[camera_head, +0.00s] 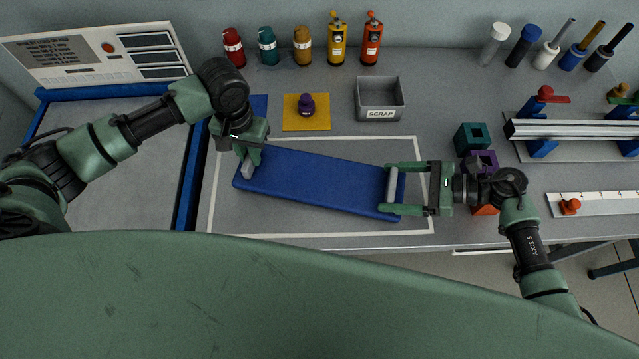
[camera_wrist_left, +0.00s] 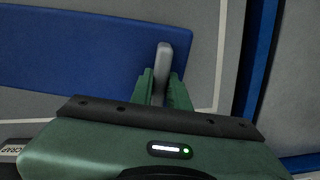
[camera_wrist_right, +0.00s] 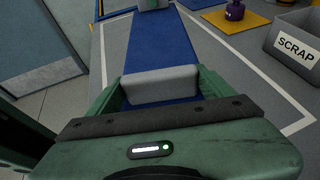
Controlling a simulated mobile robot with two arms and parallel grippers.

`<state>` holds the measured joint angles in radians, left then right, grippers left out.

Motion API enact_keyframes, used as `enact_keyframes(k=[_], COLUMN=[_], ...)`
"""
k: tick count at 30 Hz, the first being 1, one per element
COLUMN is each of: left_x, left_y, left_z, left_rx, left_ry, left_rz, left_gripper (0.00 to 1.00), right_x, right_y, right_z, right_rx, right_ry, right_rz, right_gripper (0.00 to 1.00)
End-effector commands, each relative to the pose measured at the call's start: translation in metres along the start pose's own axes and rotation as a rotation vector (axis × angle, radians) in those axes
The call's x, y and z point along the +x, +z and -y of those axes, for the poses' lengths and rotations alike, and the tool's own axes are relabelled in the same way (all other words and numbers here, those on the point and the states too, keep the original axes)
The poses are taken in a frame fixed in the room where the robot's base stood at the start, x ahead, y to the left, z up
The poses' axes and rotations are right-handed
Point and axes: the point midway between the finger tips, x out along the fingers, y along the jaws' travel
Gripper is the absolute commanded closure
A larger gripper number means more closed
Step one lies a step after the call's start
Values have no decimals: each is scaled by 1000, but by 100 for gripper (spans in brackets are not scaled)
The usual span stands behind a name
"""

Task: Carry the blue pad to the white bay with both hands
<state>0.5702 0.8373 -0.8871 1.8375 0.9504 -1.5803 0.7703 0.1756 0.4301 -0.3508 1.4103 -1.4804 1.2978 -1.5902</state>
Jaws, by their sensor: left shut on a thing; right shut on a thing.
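The blue pad (camera_head: 310,180) is a long flat slab with a grey handle at each end. It shows in the left wrist view (camera_wrist_left: 80,50) and the right wrist view (camera_wrist_right: 160,45). In the head view it lies slightly slanted, within the white outlined bay (camera_head: 330,235) on the grey bench. I cannot tell whether it touches the bench. My left gripper (camera_head: 250,163) is shut on the left grey handle (camera_wrist_left: 164,60). My right gripper (camera_head: 393,188) is shut on the right grey handle (camera_wrist_right: 160,86), its fingers on either side.
A yellow mat (camera_head: 306,123) with a purple knob and a grey SCRAP bin (camera_head: 380,98) stand behind the bay. Coloured blocks (camera_head: 472,138) are near my right wrist. A blue-edged tray (camera_head: 110,180) lies left. Bottles line the back wall.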

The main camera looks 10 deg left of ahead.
Motion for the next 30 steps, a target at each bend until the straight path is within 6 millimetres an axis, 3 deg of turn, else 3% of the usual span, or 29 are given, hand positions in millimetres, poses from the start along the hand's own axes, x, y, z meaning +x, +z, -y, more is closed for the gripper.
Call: enact_keyframes(k=[4,5,6,7,17,30], left_x=[11,9,8,8,1,-84], left_y=[-1,0,0,0,-1,-1], left_z=[2,2,2,2,0,0], left_rx=[-2,-2,-2,-2,0,-1], left_ry=[-3,-3,-3,-3,0,-2], left_rz=[-2,-1,-1,0,-2,-5], left_gripper=[100,78,67,62,62,62], right_x=[4,3,2,2,3,3], right_y=[-11,-10,-9,-9,-8,-8], right_z=[1,0,0,0,0,0], right_rx=[-1,0,0,1,0,0], right_ry=[-2,-1,-1,-1,0,0], right_rz=[0,-3,-3,-3,-1,0], right_gripper=[91,13,2,0,0,0])
